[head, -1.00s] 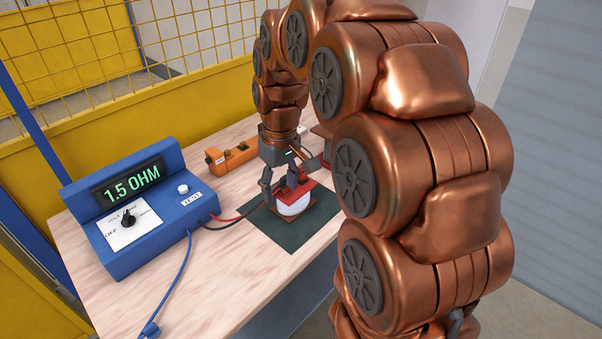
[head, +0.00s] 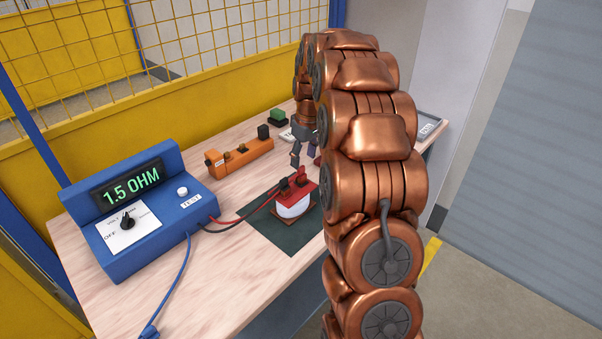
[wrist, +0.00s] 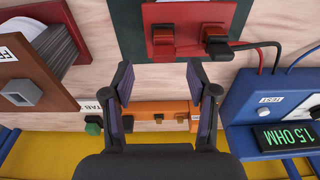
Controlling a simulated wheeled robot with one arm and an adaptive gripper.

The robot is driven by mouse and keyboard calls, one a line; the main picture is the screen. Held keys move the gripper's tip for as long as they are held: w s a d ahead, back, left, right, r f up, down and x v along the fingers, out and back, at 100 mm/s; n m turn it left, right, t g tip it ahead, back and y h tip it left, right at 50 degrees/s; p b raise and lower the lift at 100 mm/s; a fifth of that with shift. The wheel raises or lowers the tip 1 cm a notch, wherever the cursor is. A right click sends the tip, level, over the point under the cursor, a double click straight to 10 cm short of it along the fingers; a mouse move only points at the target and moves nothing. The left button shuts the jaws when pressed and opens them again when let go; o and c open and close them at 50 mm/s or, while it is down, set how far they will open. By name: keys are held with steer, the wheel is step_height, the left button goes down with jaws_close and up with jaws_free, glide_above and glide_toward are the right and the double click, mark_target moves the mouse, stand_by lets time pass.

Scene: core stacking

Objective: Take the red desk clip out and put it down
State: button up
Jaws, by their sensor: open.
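A red plate (head: 322,187) lies on a white round part on a dark mat (head: 262,232). Two clips sit on the plate, with red and black leads running to the blue meter. In the wrist view the red clip (wrist: 163,42) is on the left of the plate and the black clip (wrist: 216,40) on the right. My gripper (head: 302,155) is open and empty, behind and above the plate. In the wrist view its fingers (wrist: 162,82) stand apart, with bare table between them. My arm hides part of the table's right side.
The blue meter (head: 150,250) reads 1.5 OHM at the left. A brown holder with dark sheets (wrist: 45,45) shows in the wrist view.

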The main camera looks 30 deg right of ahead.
mark_target(301, 167)
steer(key=shift+a+f+p, duration=0.15)
steer(key=shift+f+p, duration=0.25)
steer(key=shift+f, duration=0.35)
step_height(301, 167, down, 4)
steer(key=shift+w+a+f+p, duration=0.1)
steer(key=shift+w+a+p, duration=0.05)
steer(key=shift+p, duration=0.65)
jaws_close()
